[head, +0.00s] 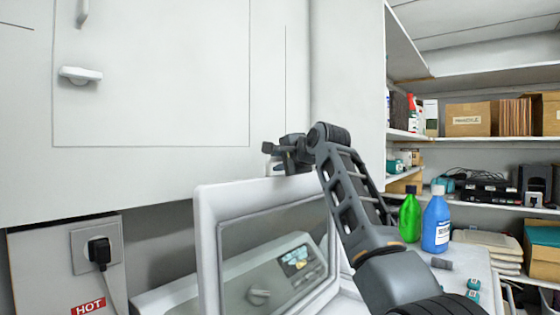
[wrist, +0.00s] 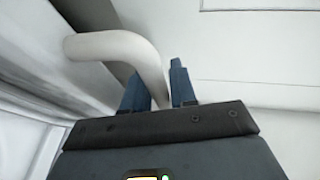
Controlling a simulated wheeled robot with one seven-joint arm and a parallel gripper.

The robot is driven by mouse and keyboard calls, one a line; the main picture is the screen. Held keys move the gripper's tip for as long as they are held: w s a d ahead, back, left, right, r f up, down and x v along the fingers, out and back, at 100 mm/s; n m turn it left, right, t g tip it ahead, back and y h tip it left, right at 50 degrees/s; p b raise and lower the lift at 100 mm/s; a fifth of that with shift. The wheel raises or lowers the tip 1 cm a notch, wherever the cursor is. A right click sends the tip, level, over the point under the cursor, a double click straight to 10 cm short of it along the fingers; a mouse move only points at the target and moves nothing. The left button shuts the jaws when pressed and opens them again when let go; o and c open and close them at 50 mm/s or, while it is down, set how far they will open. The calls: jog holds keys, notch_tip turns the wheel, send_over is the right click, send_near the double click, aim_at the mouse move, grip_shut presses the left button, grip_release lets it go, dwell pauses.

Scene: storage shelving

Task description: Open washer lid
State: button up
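The washer lid (head: 207,240) is a white frame with a glass window. It stands raised and tilted in the head view, and the washer's control panel (head: 298,258) shows through the glass. My gripper (head: 272,148) is at the top edge of the lid. In the wrist view, my gripper's two dark blue fingers (wrist: 160,85) are a little apart. A bent white tube (wrist: 110,44), which may be a handle, runs down to the gap between them. I cannot tell whether the fingers press on it.
A white cabinet door (head: 160,75) with a handle (head: 80,75) hangs above the washer. A black plug (head: 99,252) sits in an outlet at left. A green bottle (head: 410,218) and a blue bottle (head: 436,222) stand at right. Loaded shelves (head: 480,139) are beyond.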

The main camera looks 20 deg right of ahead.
grip_shut()
jog(key=shift+s, duration=0.1)
dwell(0.3)
jog(key=s+d+f+m+t+y+b, duration=0.1)
jog(key=s+d+t+b, duration=0.2)
jog(key=s+d+b, duration=0.2)
jog(key=s+d, duration=0.3)
jog(key=s, duration=0.3)
jog(key=shift+s+d+f+b, duration=0.15)
jog(key=shift+s+d+b, duration=0.1)
jog(key=shift+b, duration=0.1)
grip_release()
